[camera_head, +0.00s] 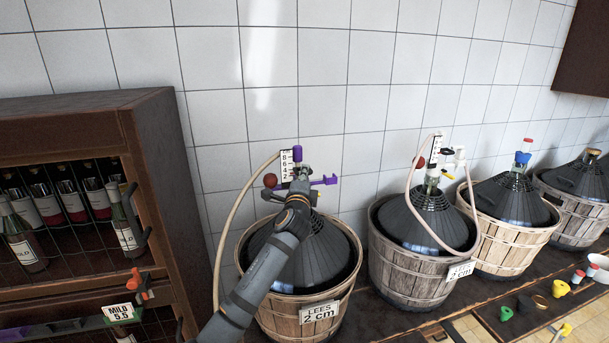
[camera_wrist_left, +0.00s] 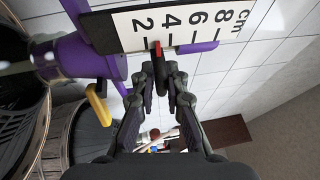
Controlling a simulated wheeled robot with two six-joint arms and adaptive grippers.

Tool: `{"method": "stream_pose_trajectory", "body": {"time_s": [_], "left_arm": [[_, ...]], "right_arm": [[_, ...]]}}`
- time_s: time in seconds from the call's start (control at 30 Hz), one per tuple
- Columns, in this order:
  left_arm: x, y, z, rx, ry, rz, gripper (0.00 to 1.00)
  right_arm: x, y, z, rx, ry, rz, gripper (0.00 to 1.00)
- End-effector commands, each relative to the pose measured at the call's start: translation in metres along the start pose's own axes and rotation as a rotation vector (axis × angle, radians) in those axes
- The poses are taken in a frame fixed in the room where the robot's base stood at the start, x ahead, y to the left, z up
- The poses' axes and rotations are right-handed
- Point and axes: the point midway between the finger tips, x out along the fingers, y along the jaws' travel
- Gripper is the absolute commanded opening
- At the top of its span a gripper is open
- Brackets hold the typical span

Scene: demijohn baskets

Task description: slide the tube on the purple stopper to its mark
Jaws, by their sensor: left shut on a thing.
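The purple stopper (camera_head: 297,153) sits atop the left demijohn, with a purple arm (camera_head: 325,180) reaching right. It is large at the left of the wrist view (camera_wrist_left: 80,58). Its white scale card (camera_wrist_left: 180,26) reads 2, 4, 6, 8 cm. My left gripper (camera_head: 298,190) is at the stopper. In the wrist view its fingers (camera_wrist_left: 165,82) are shut on a small dark piece below the card. A red pointer (camera_wrist_left: 158,48) above the fingertips lies near the 2 and 4 figures. The pale tube (camera_head: 233,205) curves down left of the basket. My right gripper is not in view.
The basket's label (camera_head: 320,312) reads "LEES 2 cm". A wooden wine rack (camera_head: 165,150) stands left. Coloured stoppers lie on the bench at lower right.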

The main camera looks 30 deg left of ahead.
Motion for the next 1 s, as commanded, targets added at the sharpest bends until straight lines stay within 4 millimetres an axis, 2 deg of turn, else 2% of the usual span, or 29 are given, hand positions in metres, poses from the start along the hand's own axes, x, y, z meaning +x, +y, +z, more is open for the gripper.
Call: {"method": "stream_pose_trajectory", "body": {"time_s": [0.2, 0.3, 0.6, 0.63, 0.77, 0.8, 1.0], "left_arm": [[0.006, -0.041, 0.003, -0.002, 0.0, -0.007, 0.0], [0.008, -0.056, 0.004, -0.001, 0.0, -0.007, 0.0], [0.007, -0.053, 0.004, -0.002, -0.001, -0.007, 0.0], [0.007, -0.053, 0.004, -0.002, 0.0, -0.007, 0.14], [0.007, -0.052, 0.003, -0.002, -0.001, -0.006, 0.31], [0.007, -0.052, 0.004, -0.002, -0.001, -0.005, 0.34], [0.007, -0.052, 0.004, -0.001, -0.001, -0.004, 0.34]], "right_arm": [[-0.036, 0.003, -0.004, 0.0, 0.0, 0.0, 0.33], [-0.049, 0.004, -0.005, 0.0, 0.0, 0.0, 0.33], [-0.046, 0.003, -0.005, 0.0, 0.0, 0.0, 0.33], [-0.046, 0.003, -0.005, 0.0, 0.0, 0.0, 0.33], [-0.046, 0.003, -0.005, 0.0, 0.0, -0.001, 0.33], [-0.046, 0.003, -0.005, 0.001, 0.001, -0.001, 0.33], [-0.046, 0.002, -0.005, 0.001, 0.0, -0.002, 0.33]]}}
